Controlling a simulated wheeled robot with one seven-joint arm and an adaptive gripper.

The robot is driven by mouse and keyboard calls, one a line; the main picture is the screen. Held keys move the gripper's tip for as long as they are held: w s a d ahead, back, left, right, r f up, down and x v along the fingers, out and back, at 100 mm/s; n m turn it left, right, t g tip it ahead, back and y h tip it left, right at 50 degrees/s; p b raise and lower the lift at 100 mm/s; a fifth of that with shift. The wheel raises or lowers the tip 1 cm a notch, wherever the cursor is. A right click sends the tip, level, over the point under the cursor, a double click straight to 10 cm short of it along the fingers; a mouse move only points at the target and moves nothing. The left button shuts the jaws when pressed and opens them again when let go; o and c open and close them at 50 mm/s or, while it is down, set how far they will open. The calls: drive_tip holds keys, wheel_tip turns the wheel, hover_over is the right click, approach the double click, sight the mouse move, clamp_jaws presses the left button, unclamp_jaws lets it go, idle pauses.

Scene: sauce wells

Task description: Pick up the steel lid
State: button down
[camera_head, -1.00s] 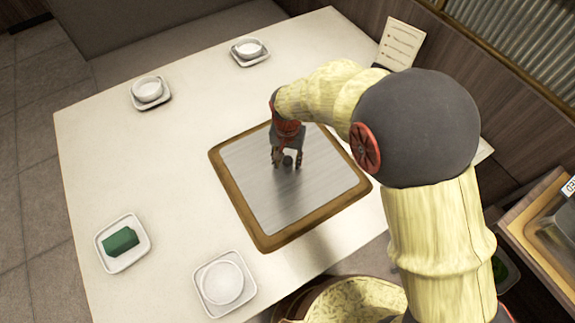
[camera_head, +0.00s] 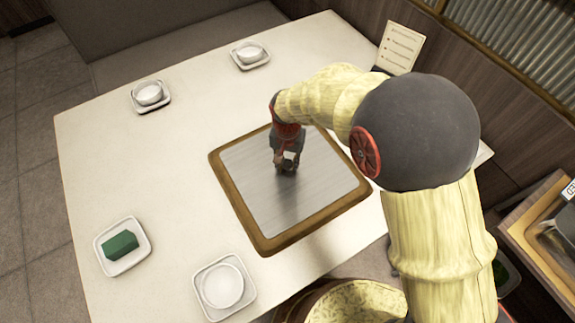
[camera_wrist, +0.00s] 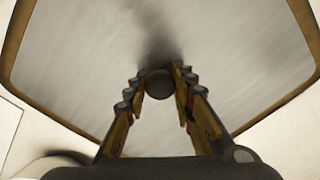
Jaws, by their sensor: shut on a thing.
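The steel lid (camera_head: 310,195) is a flat brushed-metal square with a wooden rim, lying at the middle of the white table. It fills much of the wrist view (camera_wrist: 225,55). A dark round knob (camera_wrist: 160,84) stands at its centre. My gripper (camera_wrist: 160,88) is over the middle of the lid, with its fingers shut on the knob from both sides. In the head view my gripper (camera_head: 287,168) hides the knob. I cannot see any gap between the lid and its wooden rim.
Small plates with white bowls stand at the far left (camera_head: 149,94), the back (camera_head: 250,54) and the front (camera_head: 222,286). A plate with a green block (camera_head: 121,243) is at the left. A menu card (camera_head: 399,46) stands at the back right. The table around the wooden rim is clear.

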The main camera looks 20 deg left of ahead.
sight(287, 163)
drive_tip(key=shift+r, duration=0.6)
wheel_tip(287, 163, up, 2)
drive_tip(key=shift+r+p, duration=0.15)
drive_tip(key=shift+p, duration=0.8)
drive_tip(key=s+r+p, duration=0.4)
drive_tip(key=s+r, duration=0.5)
drive_tip(key=s, duration=0.5)
drive_tip(key=shift+a+r+p, duration=0.3)
drive_tip(key=shift+a, duration=0.1)
